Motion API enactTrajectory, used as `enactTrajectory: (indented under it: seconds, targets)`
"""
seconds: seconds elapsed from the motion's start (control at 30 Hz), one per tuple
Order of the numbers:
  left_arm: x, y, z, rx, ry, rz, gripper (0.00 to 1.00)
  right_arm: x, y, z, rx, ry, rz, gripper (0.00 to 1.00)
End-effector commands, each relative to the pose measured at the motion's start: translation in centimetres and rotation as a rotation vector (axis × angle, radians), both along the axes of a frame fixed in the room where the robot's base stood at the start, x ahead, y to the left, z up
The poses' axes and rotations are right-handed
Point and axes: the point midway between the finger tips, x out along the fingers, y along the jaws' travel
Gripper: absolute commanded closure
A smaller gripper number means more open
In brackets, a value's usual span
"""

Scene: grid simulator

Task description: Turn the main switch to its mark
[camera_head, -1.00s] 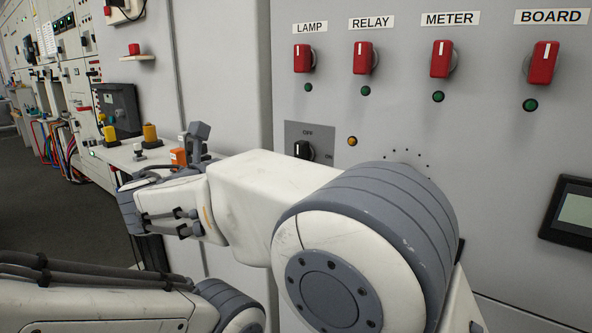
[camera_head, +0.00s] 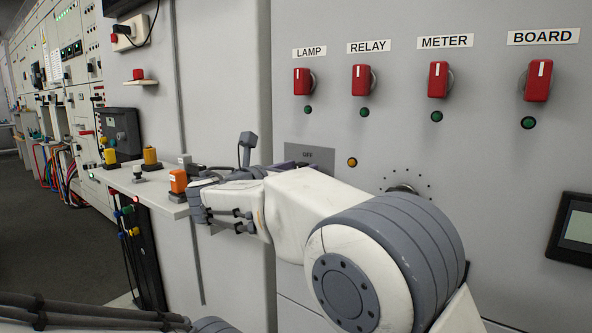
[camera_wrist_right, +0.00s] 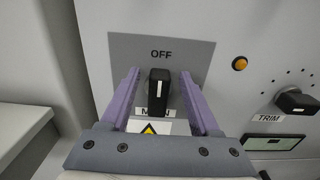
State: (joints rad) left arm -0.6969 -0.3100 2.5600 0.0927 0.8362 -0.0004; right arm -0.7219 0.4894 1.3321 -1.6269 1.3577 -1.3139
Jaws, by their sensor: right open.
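The main switch (camera_wrist_right: 158,92) is a black knob with a white line, on a grey plate (camera_wrist_right: 120,62) marked OFF above it. Its line points up toward OFF in the right wrist view. A label below the knob is partly hidden by it. My right gripper (camera_wrist_right: 159,74) is open, its two purple fingers on either side of the knob, with a gap visible on each side. In the head view my right forearm and wrist hide the knob; only the top of the plate (camera_head: 310,155) shows. My left gripper is out of view.
Red switches LAMP (camera_head: 303,81), RELAY (camera_head: 362,79), METER (camera_head: 439,79) and BOARD (camera_head: 538,80) line the panel above. An amber lamp (camera_wrist_right: 239,63) and black TRIM knob (camera_wrist_right: 296,101) are right of the plate. A shelf (camera_head: 150,192) with small parts stands left.

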Motion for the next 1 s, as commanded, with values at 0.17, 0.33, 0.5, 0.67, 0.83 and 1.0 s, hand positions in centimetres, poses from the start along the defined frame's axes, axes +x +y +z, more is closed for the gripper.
enactTrajectory:
  seconds: [0.17, 0.33, 0.5, 0.67, 0.83, 1.0]
  targets:
    - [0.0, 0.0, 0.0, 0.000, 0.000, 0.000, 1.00, 0.0, 0.1, 0.0, 0.000, 0.000, 0.001, 0.80]
    - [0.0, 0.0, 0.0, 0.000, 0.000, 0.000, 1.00, 0.0, 0.1, 0.0, 0.001, 0.001, 0.001, 1.00]
    - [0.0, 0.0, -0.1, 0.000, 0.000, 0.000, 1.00, -0.1, 0.1, -0.1, 0.012, -0.007, 0.001, 1.00]
    - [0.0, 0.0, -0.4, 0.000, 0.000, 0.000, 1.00, -0.2, 0.0, -0.2, 0.056, -0.039, 0.001, 1.00]
    - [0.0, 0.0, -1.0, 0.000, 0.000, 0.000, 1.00, -0.3, -0.2, -0.3, 0.144, -0.102, 0.001, 1.00]
    - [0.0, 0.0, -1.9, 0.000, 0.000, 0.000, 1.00, -0.5, -0.5, -0.5, 0.266, -0.191, 0.002, 1.00]
